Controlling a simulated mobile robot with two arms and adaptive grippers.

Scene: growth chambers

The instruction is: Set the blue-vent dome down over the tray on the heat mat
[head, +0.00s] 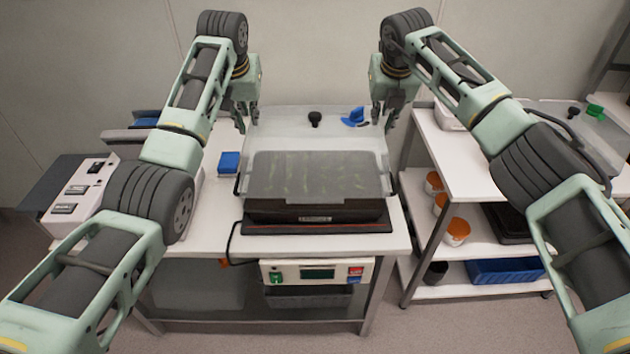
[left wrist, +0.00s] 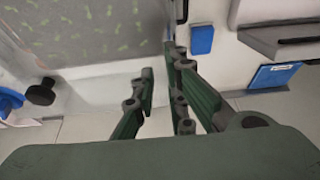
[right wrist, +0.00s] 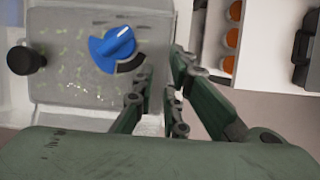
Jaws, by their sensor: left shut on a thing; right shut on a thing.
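The clear dome (head: 283,123) with a black knob (head: 315,119) and blue vent (head: 354,117) is between my grippers, over the black tray (head: 275,209). Seedlings show through its clear wall. The tray sits on the dark heat mat (head: 318,228) with a red line. My left gripper (head: 246,122) is shut at the dome's left side. My right gripper (head: 384,118) is shut at its right side. The blue vent also shows in the right wrist view (right wrist: 113,45). I cannot tell the gap between the dome's lower rim and the tray.
A controller box (head: 318,272) hangs at the table's front, with a cable on the left. A blue block (head: 229,163) lies left of the tray. The right-hand shelf unit (head: 450,165) holds orange-topped pots and another dome with a green vent (head: 594,110). A white instrument (head: 85,192) stands left.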

